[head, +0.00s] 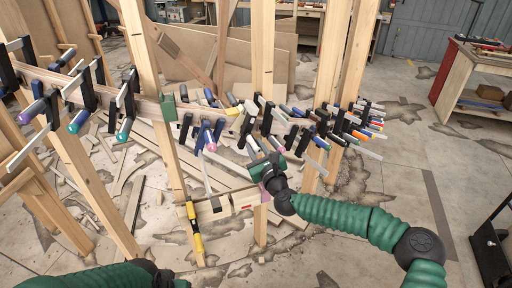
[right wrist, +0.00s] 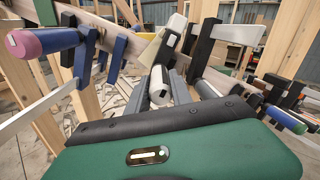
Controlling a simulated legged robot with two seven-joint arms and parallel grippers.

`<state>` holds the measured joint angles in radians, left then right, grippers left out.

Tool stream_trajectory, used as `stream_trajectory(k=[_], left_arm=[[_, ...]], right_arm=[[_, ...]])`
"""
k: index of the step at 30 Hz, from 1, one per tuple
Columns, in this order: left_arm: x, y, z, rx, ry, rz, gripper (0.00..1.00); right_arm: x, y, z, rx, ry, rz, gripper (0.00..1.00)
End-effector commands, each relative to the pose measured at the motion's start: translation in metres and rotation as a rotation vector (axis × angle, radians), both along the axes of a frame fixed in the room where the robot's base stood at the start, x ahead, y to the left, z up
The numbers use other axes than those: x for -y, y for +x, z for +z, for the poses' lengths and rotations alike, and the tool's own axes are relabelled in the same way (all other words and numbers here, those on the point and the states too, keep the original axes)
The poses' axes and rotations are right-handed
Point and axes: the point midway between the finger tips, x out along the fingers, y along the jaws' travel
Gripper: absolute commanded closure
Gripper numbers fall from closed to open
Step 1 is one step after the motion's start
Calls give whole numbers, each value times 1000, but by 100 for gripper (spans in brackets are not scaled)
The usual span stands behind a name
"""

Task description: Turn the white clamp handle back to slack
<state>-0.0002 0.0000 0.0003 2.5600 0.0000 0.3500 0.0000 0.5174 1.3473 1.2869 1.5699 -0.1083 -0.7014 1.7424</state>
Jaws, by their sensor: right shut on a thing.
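The white clamp handle (right wrist: 159,88) shows end-on in the right wrist view, between the two dark grey fingers of my right gripper (right wrist: 163,86). The gripper is shut on it. A cream-white clamp part (right wrist: 166,40) sits just beyond the handle.
Several clamps line the curved wooden stringer (head: 150,106). A blue clamp with a purple-pink tip (right wrist: 45,41) and black clamp bars (right wrist: 202,40) stand close on either side. Wooden posts (head: 262,50) rise around. A yellow-black tool (head: 194,226) hangs below, and a workbench (head: 470,75) stands right.

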Motion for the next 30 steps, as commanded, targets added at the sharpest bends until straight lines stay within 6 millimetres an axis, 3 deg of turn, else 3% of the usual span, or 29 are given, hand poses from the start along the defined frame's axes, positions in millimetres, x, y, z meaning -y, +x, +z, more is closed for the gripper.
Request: stream_trajectory(k=[16, 30], left_arm=[[0, 0, -5, 0, 0, 0, 22], [0, 0, -24, 0, 0, 1, 22]], right_arm=[[1, 1, 1, 25, -62, -2, 100], [0, 0, 1, 148, -416, 5, 100]])
